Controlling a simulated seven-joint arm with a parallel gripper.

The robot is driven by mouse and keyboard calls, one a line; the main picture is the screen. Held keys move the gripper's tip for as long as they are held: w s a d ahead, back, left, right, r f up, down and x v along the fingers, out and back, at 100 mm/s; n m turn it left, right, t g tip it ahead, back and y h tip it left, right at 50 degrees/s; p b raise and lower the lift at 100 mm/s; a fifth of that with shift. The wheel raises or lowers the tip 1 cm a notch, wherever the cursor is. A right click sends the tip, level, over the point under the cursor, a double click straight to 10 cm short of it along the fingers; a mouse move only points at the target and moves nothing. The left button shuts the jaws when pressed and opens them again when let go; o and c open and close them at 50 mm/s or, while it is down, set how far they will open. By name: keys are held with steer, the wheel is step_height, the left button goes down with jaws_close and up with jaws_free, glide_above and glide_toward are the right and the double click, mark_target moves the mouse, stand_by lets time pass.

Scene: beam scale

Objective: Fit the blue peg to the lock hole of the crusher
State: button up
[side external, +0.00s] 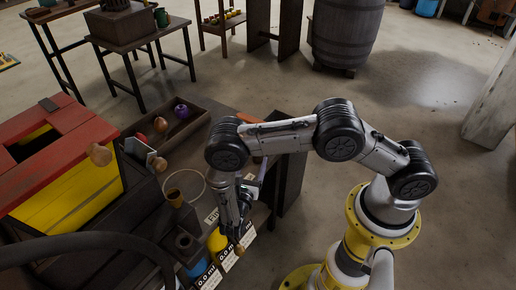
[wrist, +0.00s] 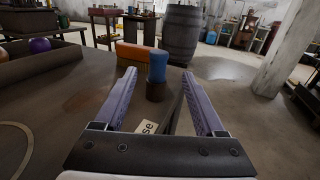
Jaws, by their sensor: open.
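The blue peg (wrist: 157,66) stands upright in a dark round holder (wrist: 157,92) in the wrist view. My gripper (wrist: 159,75) is open, with its two purple-grey fingers on either side of the peg's line of sight; I cannot tell whether the peg is between the fingertips or just beyond them. In the side view my gripper (side external: 257,183) is low over the table's right end, partly hidden by my arm, and the peg is not distinguishable there. A red and yellow box (side external: 70,195), possibly the crusher, stands at the left. I cannot make out its lock hole.
An orange block (wrist: 135,55) lies behind the peg. A wooden tray (side external: 205,117) holds a purple item (side external: 181,112) and others.

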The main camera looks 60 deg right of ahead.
steer(key=x, duration=0.8)
steer(key=shift+w+d+f, duration=0.2)
steer(key=shift+f, duration=0.05)
jaws_close()
